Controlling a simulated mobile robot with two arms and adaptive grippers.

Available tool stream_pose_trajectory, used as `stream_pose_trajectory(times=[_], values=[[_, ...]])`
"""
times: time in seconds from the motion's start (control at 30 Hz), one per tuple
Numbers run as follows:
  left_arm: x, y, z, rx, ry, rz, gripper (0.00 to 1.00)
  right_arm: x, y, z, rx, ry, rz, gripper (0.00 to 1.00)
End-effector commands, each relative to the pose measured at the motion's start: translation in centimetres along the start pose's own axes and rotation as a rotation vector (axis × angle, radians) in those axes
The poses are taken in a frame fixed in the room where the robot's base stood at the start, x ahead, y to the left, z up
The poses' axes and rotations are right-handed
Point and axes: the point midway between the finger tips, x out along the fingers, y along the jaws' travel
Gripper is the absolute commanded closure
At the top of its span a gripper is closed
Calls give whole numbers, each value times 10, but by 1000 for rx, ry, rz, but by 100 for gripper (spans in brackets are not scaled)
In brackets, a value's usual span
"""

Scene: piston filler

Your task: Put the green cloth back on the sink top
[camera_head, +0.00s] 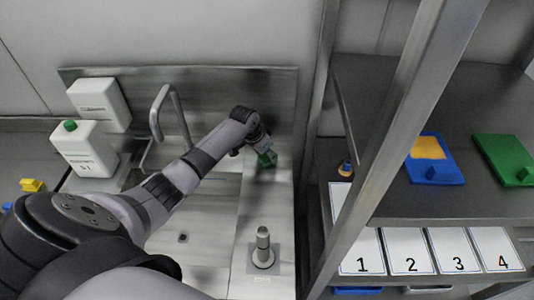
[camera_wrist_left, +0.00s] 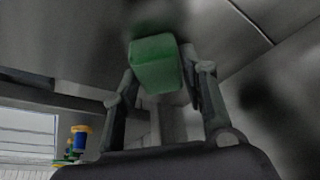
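The green cloth (camera_head: 268,159) is a small green block at the back right of the steel sink top (camera_head: 262,205). My left gripper (camera_head: 264,152) reaches over the sink to it, and the arm hides part of the gripper. In the left wrist view the cloth (camera_wrist_left: 155,64) sits between the two fingertips (camera_wrist_left: 160,72), which touch its sides; the gripper looks shut on it. I cannot tell whether the cloth touches the sink top. My right gripper is not in view.
A faucet (camera_head: 160,110) and white containers (camera_head: 84,148) stand to the left. A short metal post (camera_head: 263,248) rises from the sink top's front. A shelf rack (camera_head: 385,130) with blue and green items stands close on the right. The sink top between post and gripper is clear.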

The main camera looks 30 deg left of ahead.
Motion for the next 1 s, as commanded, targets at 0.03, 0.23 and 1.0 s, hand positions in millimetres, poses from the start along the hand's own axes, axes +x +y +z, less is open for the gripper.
stream_pose_trajectory(times=[0.03,0.23,1.0], values=[[0,0,0,0,0,0,55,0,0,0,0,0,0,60],[0,0,0,0,0,0,42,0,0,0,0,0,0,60],[-69,-1,-1,3,3,-3,42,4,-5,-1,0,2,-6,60]])
